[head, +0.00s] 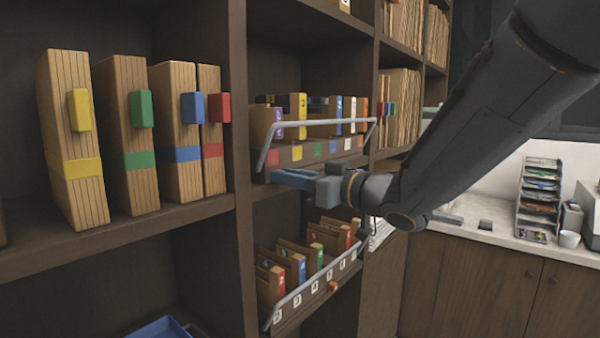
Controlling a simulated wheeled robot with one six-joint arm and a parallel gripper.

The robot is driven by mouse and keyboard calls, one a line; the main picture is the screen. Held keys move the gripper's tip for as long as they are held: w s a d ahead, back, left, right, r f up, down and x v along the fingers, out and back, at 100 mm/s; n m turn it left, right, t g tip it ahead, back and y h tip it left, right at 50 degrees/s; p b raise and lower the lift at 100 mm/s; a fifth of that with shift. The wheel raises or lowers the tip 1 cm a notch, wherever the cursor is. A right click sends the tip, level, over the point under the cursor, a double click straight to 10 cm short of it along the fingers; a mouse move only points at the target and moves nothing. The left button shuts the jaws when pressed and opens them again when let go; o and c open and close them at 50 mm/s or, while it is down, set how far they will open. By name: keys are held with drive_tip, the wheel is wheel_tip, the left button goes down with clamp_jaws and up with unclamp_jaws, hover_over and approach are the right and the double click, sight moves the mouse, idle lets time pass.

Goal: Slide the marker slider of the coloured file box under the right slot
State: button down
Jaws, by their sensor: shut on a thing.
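The coloured file box (285,157) stands on the middle shelf, with a row of coloured squares along its front and a grey rail above them. Files with coloured, numbered spines stand in it. My gripper (282,178) reaches in from the right, just below the box's front edge, under the red and yellow squares at its left end. Its fingers are shut on the marker slider, which they hide. Which slot the slider lines up with cannot be told exactly.
A numbered file box (310,296) with an orange slider (333,286) is on the shelf below. Large wooden file boxes (125,140) with coloured tabs stand on the left shelf. A dark upright (238,120) separates the shelves. A counter (500,235) is at the right.

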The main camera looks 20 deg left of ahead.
drive_tip(key=c, duration=1.6)
unclamp_jaws()
drive_tip(key=shift+c, duration=0.2)
drive_tip(key=b+v, duration=0.1)
drive_tip(key=v, duration=0.7)
drive_tip(key=shift+b, duration=0.4)
drive_tip(key=shift+a, duration=0.1)
